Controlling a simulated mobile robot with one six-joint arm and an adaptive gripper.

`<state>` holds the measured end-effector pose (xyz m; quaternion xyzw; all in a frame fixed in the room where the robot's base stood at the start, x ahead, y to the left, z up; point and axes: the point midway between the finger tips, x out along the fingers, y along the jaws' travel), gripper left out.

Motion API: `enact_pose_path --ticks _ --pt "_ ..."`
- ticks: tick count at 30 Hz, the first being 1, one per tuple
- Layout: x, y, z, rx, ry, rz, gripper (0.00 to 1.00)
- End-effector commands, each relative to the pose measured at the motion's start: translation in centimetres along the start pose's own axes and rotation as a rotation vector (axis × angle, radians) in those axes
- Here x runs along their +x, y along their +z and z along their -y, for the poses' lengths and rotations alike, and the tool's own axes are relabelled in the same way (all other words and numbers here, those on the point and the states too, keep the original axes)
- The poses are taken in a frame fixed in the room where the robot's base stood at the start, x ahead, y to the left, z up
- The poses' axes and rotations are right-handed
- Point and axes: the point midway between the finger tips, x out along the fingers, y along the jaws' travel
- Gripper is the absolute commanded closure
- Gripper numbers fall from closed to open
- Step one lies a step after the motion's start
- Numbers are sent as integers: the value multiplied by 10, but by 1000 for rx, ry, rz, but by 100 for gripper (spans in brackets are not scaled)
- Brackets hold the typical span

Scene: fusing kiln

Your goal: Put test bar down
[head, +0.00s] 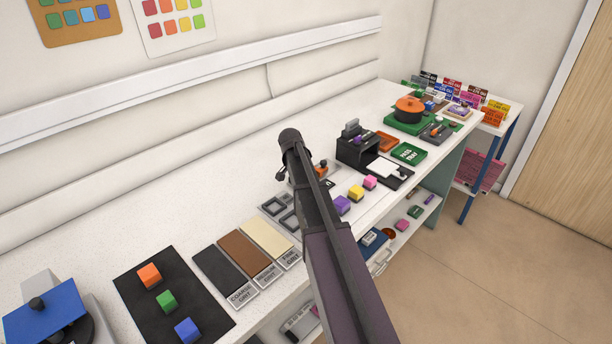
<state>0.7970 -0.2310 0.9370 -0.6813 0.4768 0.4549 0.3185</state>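My arm reaches up from the bottom of the head view and ends over the white bench (110,229). Its dark links cover the place where my gripper is. Only small dark parts show beside the arm's end, and I cannot make out the fingers or whether they hold anything. I cannot pick out a test bar with certainty. A small grey and orange item (321,169) shows just right of the arm's end, partly hidden. Grey square frames (274,206) lie left of the arm, also partly covered.
A dark mat (148,317) carries orange, green and blue blocks. Grit strips in black, brown and cream (246,256) lie beside it. Purple, yellow and pink blocks (356,191) stand right of the arm. Beyond are a black device (356,150) and a green tray (409,154). The back-left bench is clear.

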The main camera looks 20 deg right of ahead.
Motion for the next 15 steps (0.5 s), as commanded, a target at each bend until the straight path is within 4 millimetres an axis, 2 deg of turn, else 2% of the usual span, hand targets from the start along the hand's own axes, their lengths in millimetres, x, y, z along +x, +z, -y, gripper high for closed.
enact_pose_path --ticks 7,8,9,11,15 --pt "4 1 0 0 0 0 100" --pt "3 1 0 1 0 0 53" --pt "3 1 0 1 0 0 41" --pt "3 1 0 1 0 0 24" --pt "3 0 0 1 0 0 24"
